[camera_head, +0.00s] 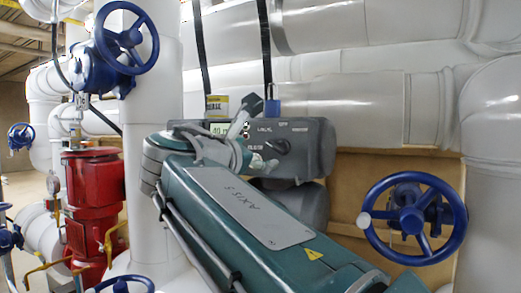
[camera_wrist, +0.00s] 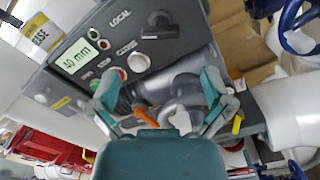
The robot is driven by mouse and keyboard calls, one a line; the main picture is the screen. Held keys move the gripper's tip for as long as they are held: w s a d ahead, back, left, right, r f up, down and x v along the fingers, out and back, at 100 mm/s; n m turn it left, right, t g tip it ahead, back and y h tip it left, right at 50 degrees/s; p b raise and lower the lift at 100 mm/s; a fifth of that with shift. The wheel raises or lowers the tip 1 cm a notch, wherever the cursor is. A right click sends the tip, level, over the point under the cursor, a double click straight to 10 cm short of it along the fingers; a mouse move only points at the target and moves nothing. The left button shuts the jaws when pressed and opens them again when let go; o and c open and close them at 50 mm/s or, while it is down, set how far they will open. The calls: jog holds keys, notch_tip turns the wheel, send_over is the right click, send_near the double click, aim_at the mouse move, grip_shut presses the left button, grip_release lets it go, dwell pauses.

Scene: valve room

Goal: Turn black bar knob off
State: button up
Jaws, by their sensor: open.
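The black bar knob (camera_head: 281,146) is on the front of a grey control box (camera_head: 318,140), near the LOCAL, OFF and REMOTE labels in the head view. In the wrist view the knob (camera_wrist: 160,24) is near the top, beside the word LOCAL. My gripper (camera_head: 258,137) is in front of the box, just left of the knob in the head view. In the wrist view my gripper (camera_wrist: 160,82) has its fingers spread wide and empty, with the knob beyond them. No contact with the knob shows. The knob's exact bar angle is hard to make out.
The box's display (camera_wrist: 77,55) reads 40 mm, with red and green buttons nearby. A blue handwheel (camera_head: 414,220) is at right, another (camera_head: 126,38) at upper left. Red valve equipment (camera_head: 94,205) stands at left. White pipes (camera_head: 340,27) run behind the box.

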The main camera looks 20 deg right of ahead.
aim_at(273, 149)
jog(key=x, duration=0.8)
jog(key=shift+c, duration=0.3)
jog(key=c, duration=1)
